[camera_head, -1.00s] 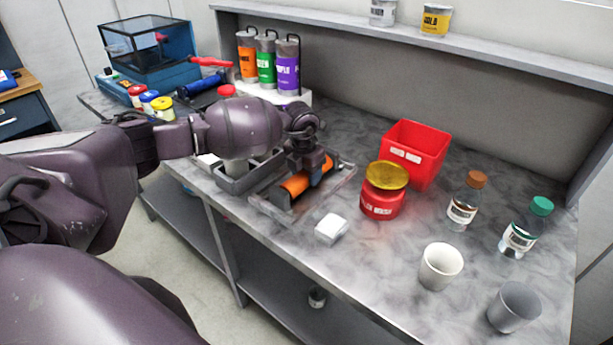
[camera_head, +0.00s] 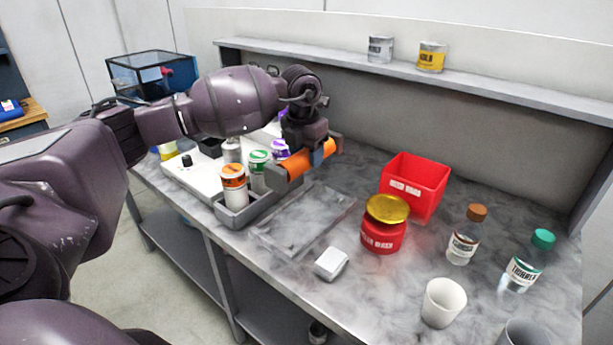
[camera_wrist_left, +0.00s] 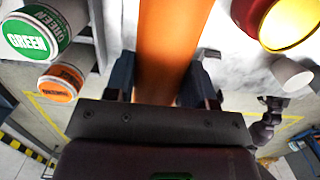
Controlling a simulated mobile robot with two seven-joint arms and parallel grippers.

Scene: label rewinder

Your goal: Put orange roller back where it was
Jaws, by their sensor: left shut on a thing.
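An orange roller (camera_head: 312,153) is held in my left gripper (camera_head: 305,162), in the air above the bench. The roller also fills the top middle of the left wrist view (camera_wrist_left: 168,45), between the two fingers of the left gripper (camera_wrist_left: 165,80). A clear shallow tray (camera_head: 300,222) lies empty on the bench below and in front of the roller. Behind the arm is a white machine (camera_head: 195,178), partly hidden.
A grey holder (camera_head: 236,213) with orange, green and purple labelled bottles stands left of the tray. A red jar with yellow lid (camera_head: 383,237), red bin (camera_head: 416,184), white block (camera_head: 331,263), bottles and cups (camera_head: 443,302) occupy the right. A shelf (camera_head: 480,87) runs behind.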

